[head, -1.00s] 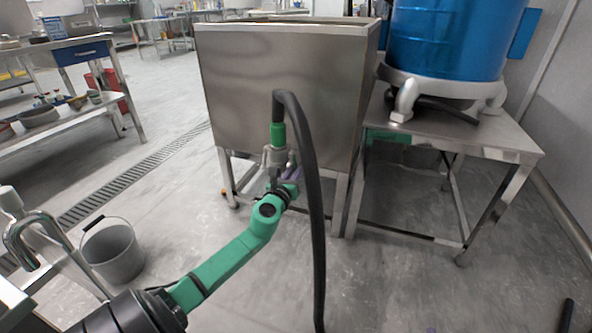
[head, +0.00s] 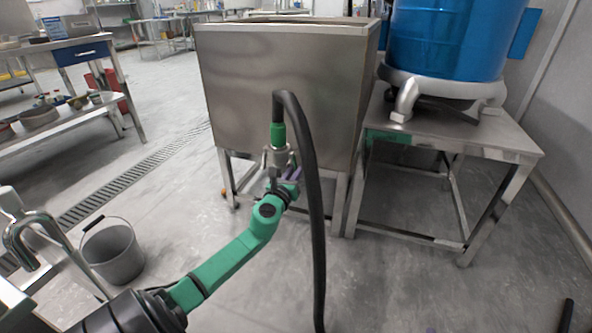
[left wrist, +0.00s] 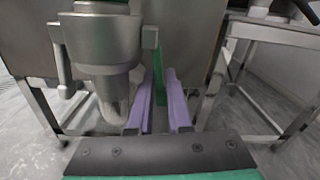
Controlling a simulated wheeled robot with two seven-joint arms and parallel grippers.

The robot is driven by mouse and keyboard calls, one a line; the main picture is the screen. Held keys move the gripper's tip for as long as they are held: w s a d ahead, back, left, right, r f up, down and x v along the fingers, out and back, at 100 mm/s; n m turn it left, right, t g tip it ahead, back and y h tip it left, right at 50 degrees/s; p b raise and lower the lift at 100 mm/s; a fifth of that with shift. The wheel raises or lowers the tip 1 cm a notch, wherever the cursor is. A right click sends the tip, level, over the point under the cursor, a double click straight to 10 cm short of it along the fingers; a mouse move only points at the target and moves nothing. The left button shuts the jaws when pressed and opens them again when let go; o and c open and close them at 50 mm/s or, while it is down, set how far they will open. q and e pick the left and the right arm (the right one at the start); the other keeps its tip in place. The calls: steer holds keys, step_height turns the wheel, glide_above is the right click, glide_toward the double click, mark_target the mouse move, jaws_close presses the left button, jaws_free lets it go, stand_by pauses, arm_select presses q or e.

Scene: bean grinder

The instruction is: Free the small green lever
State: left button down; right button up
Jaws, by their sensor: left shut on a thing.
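The small green lever (left wrist: 157,88) hangs from the side of a grey metal valve (left wrist: 103,38) in the left wrist view. My left gripper (left wrist: 160,78) has purple fingers, one on each side of the lever, and is shut on it. In the head view the valve (head: 277,157) sits below a green hose collar (head: 278,136), in front of the steel tank. My left gripper (head: 293,174) is just below and right of the valve there. The lever cannot be made out in the head view. My right gripper is not in view.
A black hose (head: 316,200) arches from the collar down to the floor, close to my left arm. The steel tank (head: 285,80) stands behind. A steel table (head: 455,134) bears a blue drum (head: 455,40) at right. A grey bucket (head: 112,254) stands at left.

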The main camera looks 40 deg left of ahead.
arm_select(q)
steer(key=shift+d+n, duration=0.15)
steer(key=shift+n, duration=0.15)
stand_by(0.5)
steer(key=shift+w+d+n, duration=0.1)
steer(key=shift+d+n, duration=0.1)
steer(key=shift+n, duration=0.3)
steer(key=w+d+r+n+p, duration=0.1)
steer(key=d+r+n+p, duration=0.2)
steer(key=n, duration=1.1)
step_height(320, 180, up, 2)
steer(key=shift+d+p, duration=0.15)
steer(key=shift+p, duration=0.25)
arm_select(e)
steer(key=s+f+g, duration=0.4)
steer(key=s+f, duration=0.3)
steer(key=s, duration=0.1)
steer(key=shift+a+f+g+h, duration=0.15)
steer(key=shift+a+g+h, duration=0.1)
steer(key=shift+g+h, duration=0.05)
arm_select(q)
steer(key=shift+w+n, duration=0.1)
steer(key=shift+n, duration=0.2)
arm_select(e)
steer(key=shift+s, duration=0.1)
arm_select(q)
steer(key=c, duration=1.1)
jaws_free()
